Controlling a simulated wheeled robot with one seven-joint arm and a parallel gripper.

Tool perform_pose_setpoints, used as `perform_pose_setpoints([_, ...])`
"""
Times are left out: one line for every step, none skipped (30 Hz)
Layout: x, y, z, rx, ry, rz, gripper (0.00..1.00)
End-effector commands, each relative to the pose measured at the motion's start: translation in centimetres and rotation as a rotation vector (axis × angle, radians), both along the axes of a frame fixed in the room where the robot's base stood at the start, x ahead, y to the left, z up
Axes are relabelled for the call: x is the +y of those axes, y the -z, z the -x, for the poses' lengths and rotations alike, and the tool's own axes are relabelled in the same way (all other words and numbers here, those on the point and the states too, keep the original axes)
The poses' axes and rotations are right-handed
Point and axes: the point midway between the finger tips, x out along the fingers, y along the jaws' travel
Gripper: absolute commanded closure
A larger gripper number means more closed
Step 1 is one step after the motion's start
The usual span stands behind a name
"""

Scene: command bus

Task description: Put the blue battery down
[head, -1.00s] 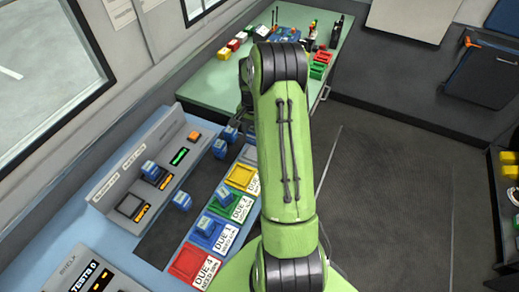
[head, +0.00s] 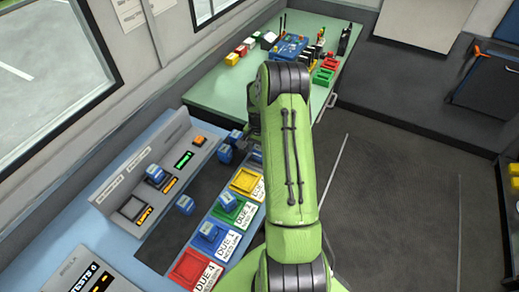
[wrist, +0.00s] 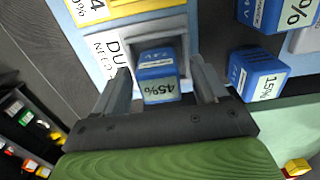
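In the wrist view a blue battery (wrist: 157,86) marked 45% sits at a grey tray (wrist: 178,26) with a white "DU…" label, between the fingers of my gripper (wrist: 160,76). The fingers are spread, with a visible gap on each side of the battery. Its contact with the tray floor is hard to judge. In the head view my green arm hides most of the gripper and this tray.
In the head view, yellow (head: 247,180), green (head: 219,214), blue (head: 197,243) and red (head: 178,272) trays line the bench. Blue batteries stand in the green and blue trays, on the dark strip (head: 185,205) and on the charger panel (head: 155,173). A green table (head: 215,90) holds small items.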

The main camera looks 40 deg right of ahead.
Motion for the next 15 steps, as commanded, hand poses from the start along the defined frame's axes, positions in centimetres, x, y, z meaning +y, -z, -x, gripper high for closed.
perform_pose_setpoints([0.0, 0.0, 0.0, 0.000, 0.000, 0.000, 0.28])
perform_pose_setpoints([0.0, 0.0, 0.0, 0.000, 0.000, 0.000, 0.28])
perform_pose_setpoints([0.0, 0.0, 0.0, 0.000, 0.000, 0.000, 0.28])
perform_pose_setpoints([0.0, 0.0, 0.0, 0.000, 0.000, 0.000, 0.28])
perform_pose_setpoints([0.0, -0.1, 0.0, 0.000, 0.000, 0.000, 0.28])
perform_pose_setpoints([0.0, -0.4, 0.0, 0.000, 0.000, 0.000, 0.28])
perform_pose_setpoints([0.0, -0.7, 0.0, -0.001, 0.000, 0.001, 0.28])
perform_pose_setpoints([-0.1, -1.1, -0.1, -0.003, 0.000, 0.002, 0.28])
perform_pose_setpoints([-0.1, -2.0, -0.1, -0.005, 0.000, 0.004, 0.28])
perform_pose_setpoints([-0.1, -2.7, -0.1, -0.005, 0.000, 0.004, 0.28])
perform_pose_setpoints([-0.1, -3.5, -0.1, -0.005, 0.000, 0.005, 0.28])
perform_pose_setpoints([-0.1, -4.7, -0.1, -0.005, 0.000, 0.005, 0.28])
perform_pose_setpoints([-0.1, -5.6, -0.1, -0.005, 0.000, 0.005, 0.28])
perform_pose_setpoints([-0.1, -6.4, -0.1, -0.006, 0.000, 0.004, 0.28])
perform_pose_setpoints([-0.1, -7.5, -0.1, -0.005, 0.000, 0.005, 0.28])
